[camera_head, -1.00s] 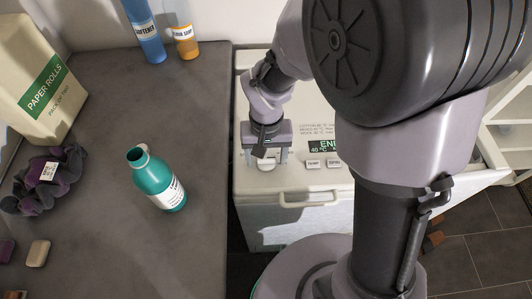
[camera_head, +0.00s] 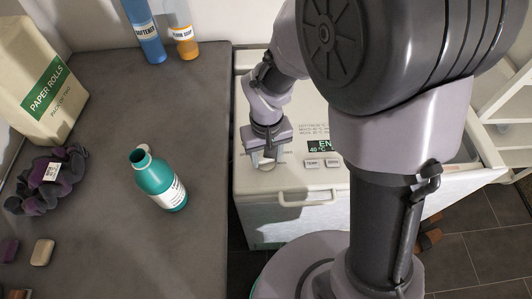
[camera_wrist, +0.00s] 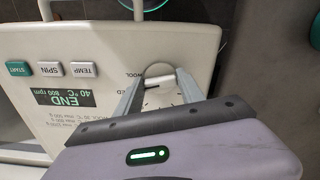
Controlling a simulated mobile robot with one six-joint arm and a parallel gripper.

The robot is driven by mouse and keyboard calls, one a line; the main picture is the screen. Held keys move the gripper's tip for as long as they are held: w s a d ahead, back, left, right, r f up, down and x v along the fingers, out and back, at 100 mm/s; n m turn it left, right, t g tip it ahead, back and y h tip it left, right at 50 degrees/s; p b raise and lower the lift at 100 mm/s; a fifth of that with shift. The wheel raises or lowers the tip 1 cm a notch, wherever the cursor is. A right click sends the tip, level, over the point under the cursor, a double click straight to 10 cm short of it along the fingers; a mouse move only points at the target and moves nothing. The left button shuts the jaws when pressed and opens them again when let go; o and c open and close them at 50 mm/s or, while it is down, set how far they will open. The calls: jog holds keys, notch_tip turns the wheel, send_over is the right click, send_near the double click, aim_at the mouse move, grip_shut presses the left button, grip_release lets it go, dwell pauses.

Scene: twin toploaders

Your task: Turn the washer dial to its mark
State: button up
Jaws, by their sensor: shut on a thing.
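The washer (camera_head: 290,220) is a white top-loader with a control panel along its front edge. Its white dial (camera_wrist: 160,78) is at the left end of the panel in the head view, with printed ticks and words around it. My gripper (camera_wrist: 154,82) points down and is shut on the dial, one finger on each side of it. In the head view my gripper (camera_head: 266,162) covers most of the dial. Part of the dial's ring of markings is hidden by the fingers and gripper body, so I cannot tell which mark it points at.
The panel display (camera_wrist: 65,98) reads END, 40 °C, 800 rpm. TEMP (camera_wrist: 84,70), SPIN and START buttons sit beside the dial. A front handle (camera_head: 308,198) sticks out. On the grey counter (camera_head: 100,230) stand a teal bottle (camera_head: 160,182), a blue softener bottle (camera_head: 146,30) and paper rolls (camera_head: 42,85).

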jog(key=n+p, duration=0.1)
jog(key=n, duration=0.2)
jog(key=shift+r+n, duration=0.1)
jog(key=shift+n, duration=0.3)
jog(key=n+p, duration=0.2)
jog(key=n, duration=0.1)
jog(key=shift+w+d+n, duration=0.1)
jog(key=shift+d+n, duration=0.05)
jog(key=shift+n, duration=0.15)
jog(key=n+p, duration=0.1)
jog(key=n, duration=0.2)
jog(key=shift+n, duration=0.3)
jog(key=shift+w+n+p, duration=0.15)
jog(key=shift+n+p, duration=0.75)
jog(key=shift+n, duration=0.9)
jog(key=o, duration=1.4)
jog(key=shift+c, duration=0.2)
